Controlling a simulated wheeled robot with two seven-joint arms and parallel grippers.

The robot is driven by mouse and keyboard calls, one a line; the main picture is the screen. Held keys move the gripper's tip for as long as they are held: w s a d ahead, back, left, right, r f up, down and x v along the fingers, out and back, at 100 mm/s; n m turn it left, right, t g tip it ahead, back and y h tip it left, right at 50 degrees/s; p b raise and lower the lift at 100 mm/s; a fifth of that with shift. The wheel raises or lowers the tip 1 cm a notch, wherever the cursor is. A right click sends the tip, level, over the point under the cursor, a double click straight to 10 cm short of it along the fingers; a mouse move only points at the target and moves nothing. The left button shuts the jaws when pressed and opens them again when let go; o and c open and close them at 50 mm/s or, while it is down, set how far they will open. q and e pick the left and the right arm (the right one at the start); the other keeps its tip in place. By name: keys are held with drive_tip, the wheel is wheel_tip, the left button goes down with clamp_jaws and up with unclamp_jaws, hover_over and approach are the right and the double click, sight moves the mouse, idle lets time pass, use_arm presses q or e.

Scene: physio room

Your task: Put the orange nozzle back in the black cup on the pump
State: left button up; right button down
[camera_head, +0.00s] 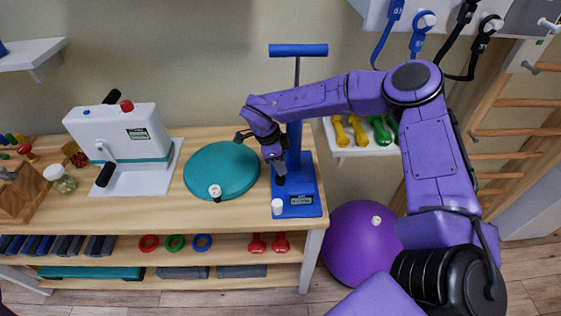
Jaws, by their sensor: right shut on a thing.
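The blue pump (308,190) stands upright on the right end of the wooden table, its T-handle (298,50) raised. My right gripper (279,170) points down over the left side of the pump's base, beside the column. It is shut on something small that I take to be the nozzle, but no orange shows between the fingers. A small dark shape that looks like the black cup (280,181) is right under the fingertips. I cannot tell whether the held thing is inside it or above it. My left gripper is not in view.
A white cap-like piece (277,206) is at the base's front left corner. A teal round cushion (222,171) bears a small white-topped item (215,191). A white crank machine (122,135) stands left. Dumbbells (359,130) lie on a shelf behind; a purple ball (360,240) is on the floor.

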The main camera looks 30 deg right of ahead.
drive_tip(key=shift+f+b, duration=0.65)
drive_tip(key=shift+f, duration=0.75)
idle(0.8)
drive_tip(key=c, duration=0.8)
unclamp_jaws()
wheel_tip(320, 180, up, 7)
drive_tip(key=p, duration=0.6)
drive_tip(key=shift+p, duration=0.4)
